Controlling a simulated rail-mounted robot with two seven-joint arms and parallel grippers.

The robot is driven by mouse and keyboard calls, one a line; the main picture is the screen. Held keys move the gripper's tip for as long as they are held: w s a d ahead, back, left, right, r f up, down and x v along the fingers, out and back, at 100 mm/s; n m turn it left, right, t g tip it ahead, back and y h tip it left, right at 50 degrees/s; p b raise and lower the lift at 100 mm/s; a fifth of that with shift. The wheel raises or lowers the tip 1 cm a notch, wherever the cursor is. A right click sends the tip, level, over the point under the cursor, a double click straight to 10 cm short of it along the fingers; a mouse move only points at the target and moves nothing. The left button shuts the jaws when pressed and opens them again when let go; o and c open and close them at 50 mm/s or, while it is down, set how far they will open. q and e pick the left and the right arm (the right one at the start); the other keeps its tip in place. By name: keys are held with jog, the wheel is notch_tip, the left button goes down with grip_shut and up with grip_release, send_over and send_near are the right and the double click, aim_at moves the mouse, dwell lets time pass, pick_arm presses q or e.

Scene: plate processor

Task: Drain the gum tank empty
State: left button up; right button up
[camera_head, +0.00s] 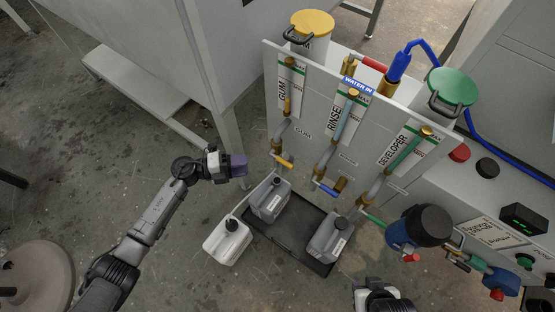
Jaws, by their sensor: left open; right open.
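The gum tank (307,48), with a yellow cap (312,21), stands at the left end of the grey panel labelled GUM. Its sight tube (287,105) runs down to a drain valve with a yellow handle (284,160). My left gripper (243,165) is open and empty, left of the yellow handle and apart from it. My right gripper (384,290) shows at the bottom edge, away from the valves; its fingers are partly cut off. A grey canister (268,202) stands below the gum valve. The tank's inside is hidden.
The rinse valve has a blue handle (325,188), the developer valve a green one (373,217). A black tray (286,236) holds the grey canisters, including one on the right (328,242). A white canister (224,247) stands left of it. A machine leg (229,145) rises behind my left gripper.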

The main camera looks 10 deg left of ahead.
aim_at(285, 162)
pick_arm(q)
jog(key=shift+g, duration=0.3)
jog(key=shift+f+b+x, duration=0.15)
jog(key=shift+b+x, duration=1.25)
jog(key=shift+x, duration=2.05)
jog(key=shift+f+b+x, duration=0.1)
jog(key=shift+b+x, duration=1.3)
jog(key=shift+x, duration=2.1)
jog(key=shift+s, duration=0.15)
jog(key=c, duration=0.4)
grip_shut()
